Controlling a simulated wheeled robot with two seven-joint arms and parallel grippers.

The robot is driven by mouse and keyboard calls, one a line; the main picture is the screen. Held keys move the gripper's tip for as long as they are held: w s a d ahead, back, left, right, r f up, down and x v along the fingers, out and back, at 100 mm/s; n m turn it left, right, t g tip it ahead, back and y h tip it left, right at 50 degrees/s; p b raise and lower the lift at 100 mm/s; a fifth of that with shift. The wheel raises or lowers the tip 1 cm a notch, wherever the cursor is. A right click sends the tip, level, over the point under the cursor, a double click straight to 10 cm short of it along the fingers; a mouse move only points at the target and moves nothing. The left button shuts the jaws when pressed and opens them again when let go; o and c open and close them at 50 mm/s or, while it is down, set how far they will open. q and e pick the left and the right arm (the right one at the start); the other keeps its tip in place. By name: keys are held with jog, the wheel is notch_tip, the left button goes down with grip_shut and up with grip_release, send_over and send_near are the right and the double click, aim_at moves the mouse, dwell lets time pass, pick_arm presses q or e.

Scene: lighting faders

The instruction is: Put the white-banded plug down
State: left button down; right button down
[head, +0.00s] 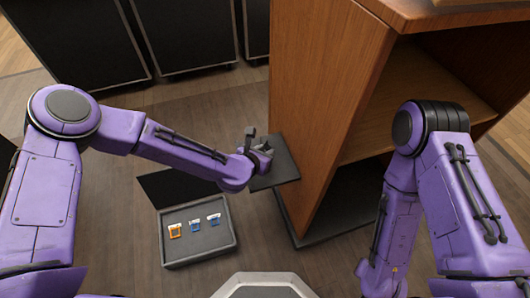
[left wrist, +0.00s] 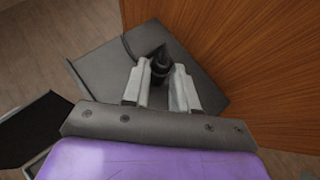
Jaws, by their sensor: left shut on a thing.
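My left gripper (head: 262,150) is over a small grey shelf (head: 285,175) at the side of the wooden cabinet. In the left wrist view its two pale fingers (left wrist: 162,85) are shut on a dark plug (left wrist: 160,62) with a pointed tip. The plug is over the grey shelf (left wrist: 205,85); I cannot tell whether it touches the surface. A white band on it cannot be made out. In the head view the plug is too small to tell from the gripper. My right gripper is out of view; only its purple arm shows at the right.
The wooden cabinet (head: 325,95) stands right beside the shelf, its side close to my left gripper. A grey tray (head: 200,255) on the floor holds one orange and two blue small items. Black cases (head: 85,40) stand at the back. Floor left of the shelf is mostly clear.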

pick_arm(q)
jog(key=shift+f+b, duration=0.3)
jog(key=shift+b, duration=0.05)
jog(key=c, duration=0.9)
grip_release()
jog(key=shift+r, duration=0.1)
jog(key=shift+r+p, duration=0.45)
jog(key=shift+p, duration=0.1)
jog(key=p+v, duration=0.1)
jog(key=v, duration=1.1)
jog(key=shift+a+f, duration=0.1)
jog(key=shift+f, duration=0.05)
